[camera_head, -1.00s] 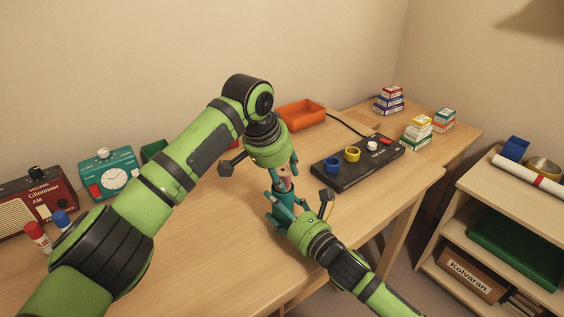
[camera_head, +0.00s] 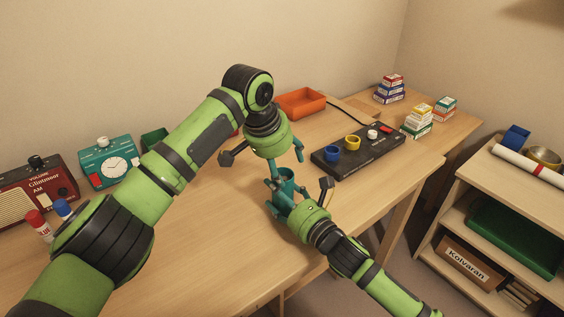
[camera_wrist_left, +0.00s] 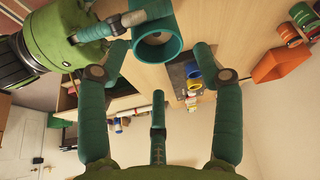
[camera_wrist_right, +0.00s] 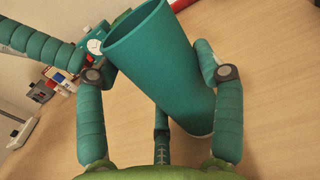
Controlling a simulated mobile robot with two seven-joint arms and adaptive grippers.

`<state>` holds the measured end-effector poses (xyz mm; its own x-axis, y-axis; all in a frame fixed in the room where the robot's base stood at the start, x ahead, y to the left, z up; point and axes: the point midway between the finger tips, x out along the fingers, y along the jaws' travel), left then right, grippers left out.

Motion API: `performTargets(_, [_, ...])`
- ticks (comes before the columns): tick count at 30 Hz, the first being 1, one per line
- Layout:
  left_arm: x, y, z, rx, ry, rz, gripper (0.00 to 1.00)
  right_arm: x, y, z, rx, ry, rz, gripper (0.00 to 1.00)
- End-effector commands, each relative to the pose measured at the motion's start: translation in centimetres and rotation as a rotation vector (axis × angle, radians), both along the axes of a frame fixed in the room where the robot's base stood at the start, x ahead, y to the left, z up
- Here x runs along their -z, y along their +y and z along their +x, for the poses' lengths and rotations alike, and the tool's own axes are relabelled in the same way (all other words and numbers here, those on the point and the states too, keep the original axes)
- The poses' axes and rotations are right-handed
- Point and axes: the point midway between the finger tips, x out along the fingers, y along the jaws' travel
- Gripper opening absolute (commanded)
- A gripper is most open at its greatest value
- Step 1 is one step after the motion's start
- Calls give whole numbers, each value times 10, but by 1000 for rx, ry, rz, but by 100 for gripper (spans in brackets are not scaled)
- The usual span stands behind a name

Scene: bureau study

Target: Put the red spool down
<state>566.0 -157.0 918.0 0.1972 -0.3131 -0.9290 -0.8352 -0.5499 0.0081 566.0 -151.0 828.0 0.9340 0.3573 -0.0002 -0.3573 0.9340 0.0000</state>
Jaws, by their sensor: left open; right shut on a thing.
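My right gripper (camera_head: 292,203) is shut on a teal cup (camera_head: 287,184), held above the desk. In the right wrist view the cup (camera_wrist_right: 160,65) is tilted between the fingers, its mouth toward the upper left. My left gripper (camera_head: 285,166) is open just above the cup, with nothing seen between its fingers. In the left wrist view the cup's mouth (camera_wrist_left: 158,46) lies beyond the fingertips; its inside looks dark, and I cannot tell what it holds. I cannot make out the red spool for certain. A small red thing (camera_head: 234,133) is mostly hidden behind my left arm.
A black strip (camera_head: 330,167) bears a blue ring (camera_head: 332,153) and a yellow ring (camera_head: 352,142). The desk's front middle is clear.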

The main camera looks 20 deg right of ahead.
Motion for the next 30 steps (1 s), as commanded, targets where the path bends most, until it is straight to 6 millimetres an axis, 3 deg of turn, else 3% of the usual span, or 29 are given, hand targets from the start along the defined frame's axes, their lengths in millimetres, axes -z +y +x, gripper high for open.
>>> performTargets(8, [-6,0,0,0,-2,-1,66,0,0,0,0,-1,0,36])
performTargets(21, [-65,-1,0,1,-2,0,66,0,0,0,0,-1,0,36])
performTargets(30, [-70,0,0,0,0,0,66,0,0,0,0,-1,0,36])
